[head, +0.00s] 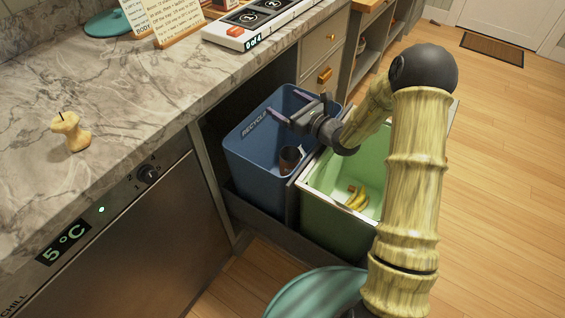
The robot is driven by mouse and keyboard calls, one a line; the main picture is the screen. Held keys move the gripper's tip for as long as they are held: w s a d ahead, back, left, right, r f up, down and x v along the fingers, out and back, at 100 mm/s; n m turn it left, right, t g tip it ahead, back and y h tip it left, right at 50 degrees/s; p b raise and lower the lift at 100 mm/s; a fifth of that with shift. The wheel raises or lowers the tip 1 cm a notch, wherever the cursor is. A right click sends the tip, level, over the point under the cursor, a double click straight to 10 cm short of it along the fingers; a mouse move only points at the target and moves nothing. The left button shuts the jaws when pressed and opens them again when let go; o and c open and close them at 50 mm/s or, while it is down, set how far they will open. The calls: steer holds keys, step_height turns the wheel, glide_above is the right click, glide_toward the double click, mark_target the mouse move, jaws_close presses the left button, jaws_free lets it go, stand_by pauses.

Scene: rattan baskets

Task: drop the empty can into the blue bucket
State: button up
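The blue bucket (262,170), labelled RECYCLE, stands in a pulled-out drawer below the counter. A dark brown, can-like cylinder (291,157) shows inside it, against the near right wall. The cylinder looks tilted, and its lower part is hard to make out. My gripper (286,106) is above the blue bucket's opening, over its right part. Its two fingers are spread apart, point left and hold nothing between them. The cylinder is below the gripper and apart from it.
A green bucket (335,222) with a banana peel (357,199) inside stands right beside the blue one. An apple core (71,131) sits on the marble counter (120,100). A teal round lid (318,294) is at the bottom. Open wooden floor (500,170) lies to the right.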

steer(key=shift+d, duration=0.1)
steer(key=p+v, duration=0.1)
steer(key=v, duration=1)
steer(key=shift+s+d, duration=0.25)
steer(key=shift+s, duration=0.05)
steer(key=shift+r, duration=0.1)
stand_by(0.3)
step_height(320, 180, up, 22)
steer(key=p, duration=2.2)
